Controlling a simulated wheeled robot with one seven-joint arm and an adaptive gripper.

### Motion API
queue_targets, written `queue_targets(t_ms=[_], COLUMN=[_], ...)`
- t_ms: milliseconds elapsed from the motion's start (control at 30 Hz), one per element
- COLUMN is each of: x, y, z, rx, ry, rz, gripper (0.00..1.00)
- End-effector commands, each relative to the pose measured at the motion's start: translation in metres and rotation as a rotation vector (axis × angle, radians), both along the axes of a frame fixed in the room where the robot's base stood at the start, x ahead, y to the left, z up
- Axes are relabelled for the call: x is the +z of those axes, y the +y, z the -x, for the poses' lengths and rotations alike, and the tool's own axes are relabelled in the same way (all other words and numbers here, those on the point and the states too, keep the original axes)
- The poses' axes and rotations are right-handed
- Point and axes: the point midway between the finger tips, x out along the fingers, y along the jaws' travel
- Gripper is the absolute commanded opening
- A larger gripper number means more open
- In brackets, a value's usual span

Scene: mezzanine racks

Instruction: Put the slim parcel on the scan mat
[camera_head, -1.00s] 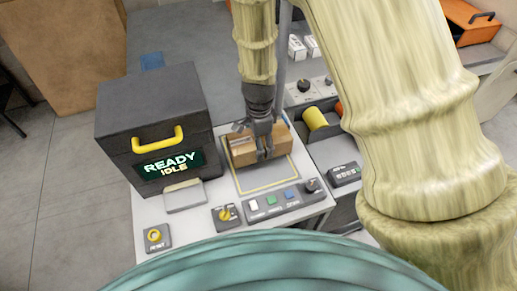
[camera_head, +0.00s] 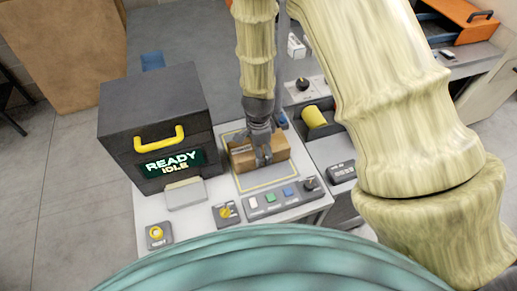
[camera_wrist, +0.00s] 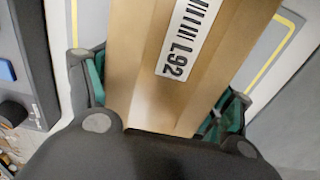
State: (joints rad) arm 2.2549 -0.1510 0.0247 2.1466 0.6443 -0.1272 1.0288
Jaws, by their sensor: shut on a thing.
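The slim parcel, a brown cardboard box (camera_head: 272,151), is between the fingers of my gripper (camera_head: 263,157). In the wrist view the parcel (camera_wrist: 150,110) fills the middle, with a white label reading L92, and the teal-lined fingers are shut on its two sides. The scan mat (camera_head: 262,182), grey with a yellow border, lies directly beneath the parcel and shows around it. The mat's border also shows in the wrist view (camera_wrist: 271,47). I cannot tell whether the parcel touches the mat.
A dark box with a yellow handle and a READY IDLE screen (camera_head: 169,163) stands left of the mat. A button panel (camera_head: 282,197) and a yellow-knobbed switch (camera_head: 227,213) sit in front. A yellow roll (camera_head: 314,117) lies in a holder to the right.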

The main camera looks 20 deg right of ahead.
Motion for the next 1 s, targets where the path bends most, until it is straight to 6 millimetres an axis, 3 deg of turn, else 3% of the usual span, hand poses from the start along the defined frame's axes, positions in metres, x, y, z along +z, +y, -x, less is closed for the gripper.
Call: queue_targets(t_ms=[200, 233, 300, 733, 1000], x=[-0.003, -0.003, -0.002, -0.001, 0.013], y=[0.0, 0.0, 0.0, 0.0, 0.0], z=[0.0, 0.0, 0.0, 0.0, 0.0], rx=[0.0, 0.0, 0.0, 0.0, 0.0], ry=[0.0, 0.0, 0.0, 0.0, 0.0], rz=[0.0, 0.0, 0.0, 0.0, 0.0], gripper=[0.35, 0.86, 0.98, 1.0, 1.0])
